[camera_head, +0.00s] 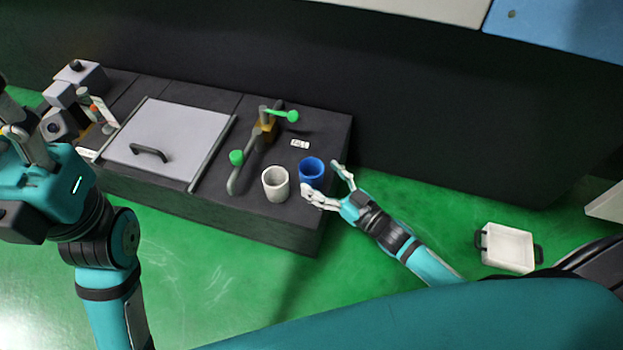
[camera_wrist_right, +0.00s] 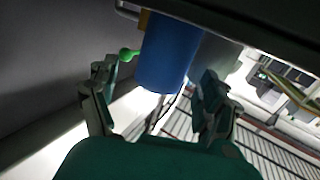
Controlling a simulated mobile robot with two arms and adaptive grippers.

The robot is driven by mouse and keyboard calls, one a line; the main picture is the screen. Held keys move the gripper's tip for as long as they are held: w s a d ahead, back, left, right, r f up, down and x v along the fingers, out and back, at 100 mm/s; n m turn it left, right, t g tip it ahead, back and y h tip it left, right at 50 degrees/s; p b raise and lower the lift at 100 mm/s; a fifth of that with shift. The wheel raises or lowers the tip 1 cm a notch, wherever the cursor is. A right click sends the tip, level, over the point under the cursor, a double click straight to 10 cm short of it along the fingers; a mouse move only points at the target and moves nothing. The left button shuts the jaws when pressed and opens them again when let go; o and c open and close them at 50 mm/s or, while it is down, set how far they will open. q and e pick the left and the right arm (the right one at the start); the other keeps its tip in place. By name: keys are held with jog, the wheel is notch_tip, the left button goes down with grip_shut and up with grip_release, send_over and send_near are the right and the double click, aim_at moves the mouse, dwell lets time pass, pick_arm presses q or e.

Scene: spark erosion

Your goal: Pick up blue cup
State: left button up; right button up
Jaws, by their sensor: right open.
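The blue cup (camera_head: 312,171) stands upright near the right end of the dark bench top. A white cup (camera_head: 275,184) stands just left of it. My right gripper (camera_head: 322,179) is open at the cup's near right side, one finger to each side of it. In the right wrist view, the blue cup (camera_wrist_right: 168,55) lies between and beyond the open fingers (camera_wrist_right: 157,82); contact cannot be told. My left gripper (camera_head: 18,125) is at the left edge, partly cut off, and its opening is unclear.
The dark bench (camera_head: 338,125) carries a valve with green handles (camera_head: 265,130) and a pale lid with a black handle (camera_head: 185,125). A white bin with dark handles (camera_head: 508,248) stands on the green floor at the right. A dark wall rises behind the bench.

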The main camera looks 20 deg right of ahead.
aim_at(320, 179)
jog(key=shift+b+x, duration=0.75)
jog(key=shift+x, duration=1.2)
jog(key=shift+s+a+f, duration=0.1)
jog(key=shift+a, duration=0.05)
jog(key=c, duration=1.2)
